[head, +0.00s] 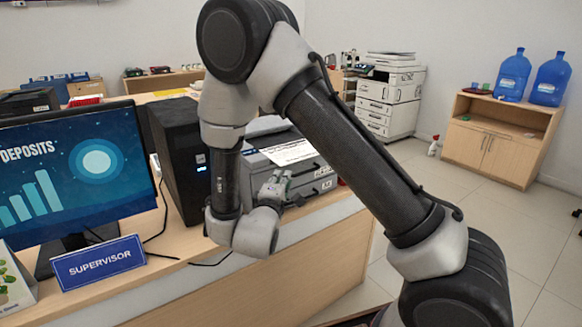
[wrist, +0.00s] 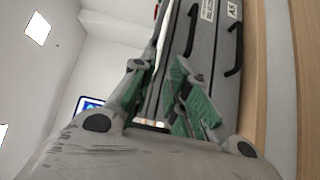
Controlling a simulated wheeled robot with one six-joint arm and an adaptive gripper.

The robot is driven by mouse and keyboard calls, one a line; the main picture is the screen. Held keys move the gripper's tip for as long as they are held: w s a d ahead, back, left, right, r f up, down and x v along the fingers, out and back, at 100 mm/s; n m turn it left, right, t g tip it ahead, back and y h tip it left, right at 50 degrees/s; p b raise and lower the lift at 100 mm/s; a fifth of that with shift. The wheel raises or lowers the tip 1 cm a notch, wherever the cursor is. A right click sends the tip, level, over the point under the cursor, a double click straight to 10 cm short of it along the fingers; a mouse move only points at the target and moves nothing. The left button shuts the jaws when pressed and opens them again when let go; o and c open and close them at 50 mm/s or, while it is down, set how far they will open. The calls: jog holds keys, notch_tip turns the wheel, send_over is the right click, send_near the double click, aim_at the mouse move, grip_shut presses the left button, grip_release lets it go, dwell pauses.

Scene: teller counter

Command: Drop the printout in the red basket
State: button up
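The printout is a white sheet with dark print (head: 290,152) lying on the grey printer (head: 312,176) on the counter, its near edge over the printer's front. In the wrist view a thin white strip beside the printer (wrist: 207,60) may be its edge. My gripper (head: 283,181) is in front of the printer, just below the sheet and apart from it. In the wrist view its green-padded fingers (wrist: 160,66) are spread with nothing between them. I cannot make out a red basket; a small flat red object (head: 85,100) lies on the far-left counter.
A black computer tower (head: 176,150) stands left of the printer, beside a monitor (head: 75,175) and a blue SUPERVISOR sign (head: 98,262). A copier (head: 390,98) and a wooden cabinet (head: 500,140) stand at the back right.

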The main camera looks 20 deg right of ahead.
send_near(288, 159)
jog(key=x, duration=0.5)
jog(key=shift+s+d, duration=0.25)
jog(key=shift+d, duration=0.15)
jog(key=shift+c, duration=0.2)
grip_shut()
jog(key=shift+r, duration=1.25)
jog(key=s+a+r, duration=0.2)
jog(key=s+a, duration=0.1)
jog(key=s, duration=0.3)
jog(key=s+a+r, duration=0.3)
jog(key=s, duration=0.3)
jog(key=shift+s+a, duration=0.2)
jog(key=shift+s, duration=0.2)
